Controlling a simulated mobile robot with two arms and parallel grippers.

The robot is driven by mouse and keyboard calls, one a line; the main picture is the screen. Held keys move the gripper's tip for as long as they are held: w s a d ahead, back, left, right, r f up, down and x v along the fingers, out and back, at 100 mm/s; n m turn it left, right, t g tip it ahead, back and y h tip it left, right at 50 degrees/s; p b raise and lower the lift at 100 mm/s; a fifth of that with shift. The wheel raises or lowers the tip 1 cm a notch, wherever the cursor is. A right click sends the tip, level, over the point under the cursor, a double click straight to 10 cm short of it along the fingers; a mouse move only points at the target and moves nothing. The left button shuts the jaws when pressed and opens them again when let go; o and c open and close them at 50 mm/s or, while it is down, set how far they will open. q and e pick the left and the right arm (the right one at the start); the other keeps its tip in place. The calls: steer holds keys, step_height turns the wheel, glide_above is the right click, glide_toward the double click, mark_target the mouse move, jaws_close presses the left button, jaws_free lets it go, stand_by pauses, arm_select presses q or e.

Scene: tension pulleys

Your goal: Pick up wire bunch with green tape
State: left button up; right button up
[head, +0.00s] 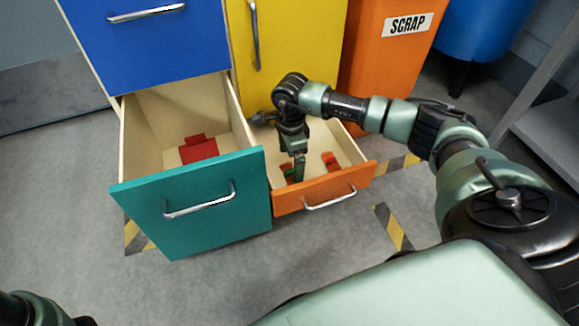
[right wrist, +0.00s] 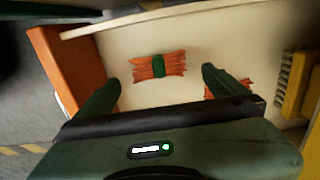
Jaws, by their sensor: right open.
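A bunch of orange wires with green tape (right wrist: 158,66) around its middle lies on the cream floor of the open orange drawer (head: 325,188). My right gripper (right wrist: 161,80) is open above it in the right wrist view, with the bunch beyond and between the two fingertips. A second orange bunch (right wrist: 232,86) is partly hidden behind the right-hand finger, so its tape cannot be seen there. In the head view my right gripper (head: 298,168) points down into the drawer, partly covering one bunch (head: 287,173), and another orange bunch (head: 330,160) lies to its right. My left gripper is out of view.
The open teal drawer (head: 190,205) stands directly left of the orange one, with a red object (head: 198,149) inside. The yellow cabinet front (head: 290,50) and the orange scrap bin (head: 385,55) are behind. A yellow ridged thing (right wrist: 295,85) is at the right in the wrist view.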

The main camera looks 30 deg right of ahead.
mark_target(290, 170)
steer(key=f+b, duration=0.1)
steer(key=f, duration=0.1)
steer(key=f+b, duration=0.2)
steer(key=shift+a+f, duration=0.2)
steer(key=shift+f, duration=0.1)
steer(key=shift+r, duration=0.15)
steer(key=c, duration=1.3)
steer(key=shift+c, duration=0.2)
